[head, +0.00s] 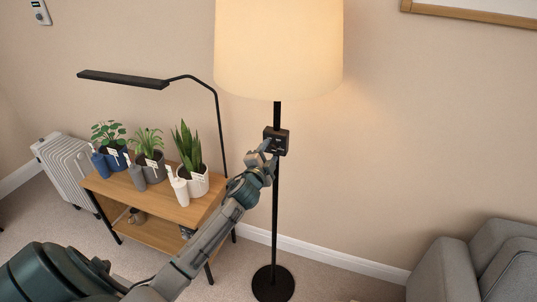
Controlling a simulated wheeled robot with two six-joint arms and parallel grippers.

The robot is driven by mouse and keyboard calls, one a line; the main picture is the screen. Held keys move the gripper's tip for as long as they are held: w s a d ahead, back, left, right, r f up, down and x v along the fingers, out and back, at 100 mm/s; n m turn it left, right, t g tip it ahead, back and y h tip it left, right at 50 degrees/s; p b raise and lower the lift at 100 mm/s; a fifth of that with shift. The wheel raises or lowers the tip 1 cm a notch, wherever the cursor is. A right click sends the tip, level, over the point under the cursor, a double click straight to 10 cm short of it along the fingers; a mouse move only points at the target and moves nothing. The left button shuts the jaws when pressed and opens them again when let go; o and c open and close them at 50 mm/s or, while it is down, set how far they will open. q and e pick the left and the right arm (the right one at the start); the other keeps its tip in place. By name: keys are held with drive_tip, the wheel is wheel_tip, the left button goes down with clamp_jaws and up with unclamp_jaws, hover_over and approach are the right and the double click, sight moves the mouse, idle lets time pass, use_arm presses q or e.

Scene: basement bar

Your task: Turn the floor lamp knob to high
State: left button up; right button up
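The floor lamp has a glowing cream shade (278,45), a thin black pole (275,215) and a round black base (273,284). A small dark control box (279,141) is fixed on the pole below the shade. My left gripper (266,149) is at the left front side of this box, close to it or touching it; I cannot tell which. The knob is hidden or too small to make out, so its setting cannot be read. The gripper's fingers are too small and overlapped to show whether they are open or shut. My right gripper is out of view.
A wooden shelf table (150,194) to the left holds several potted plants and spray bottles. A black desk lamp (125,79) arches above it. A white radiator (66,165) stands further left. A grey armchair (480,265) is at the lower right.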

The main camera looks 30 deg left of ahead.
use_arm(q)
drive_tip(key=b+v, duration=0.4)
drive_tip(key=v, duration=0.6)
drive_tip(key=shift+s, duration=0.4)
